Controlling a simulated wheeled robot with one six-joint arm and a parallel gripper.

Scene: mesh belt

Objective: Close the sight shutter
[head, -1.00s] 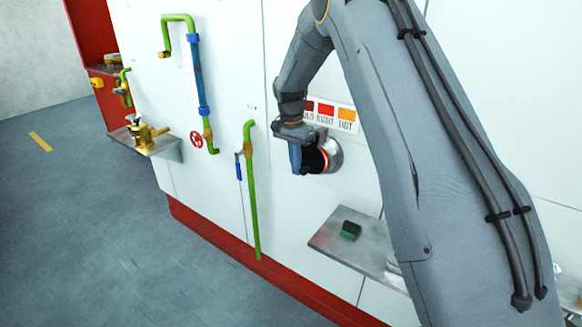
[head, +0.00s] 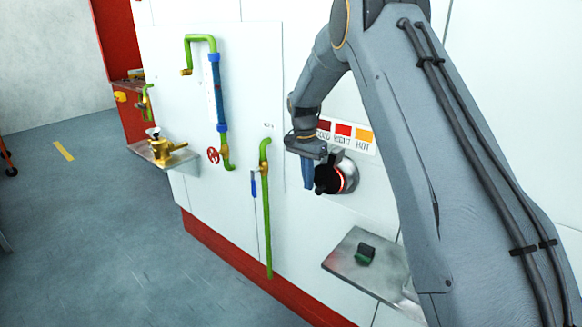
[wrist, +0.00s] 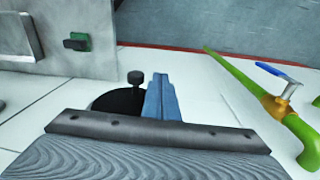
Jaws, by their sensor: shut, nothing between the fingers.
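The sight port (head: 351,168) is a round metal ring on the white wall, with a red glow along its inner right side. A dark round shutter (head: 328,181) lies over its lower left part, leaving some glow uncovered. In the wrist view the shutter is a black disc (wrist: 112,101) with a small dark knob (wrist: 135,78). My gripper (head: 307,176) is shut and empty, with blue fingers just left of the shutter. In the wrist view the fingers (wrist: 160,92) stand beside the knob; whether they touch the shutter I cannot tell.
A COLD/RIGHT/HOT colour label (head: 345,134) is above the port. A metal shelf (head: 350,268) with a green-black block (head: 365,254) sits below. A green pipe with a blue-handled valve (head: 265,205) stands left; a sight-glass pipe (head: 214,90) and brass valve (head: 165,150) are farther left.

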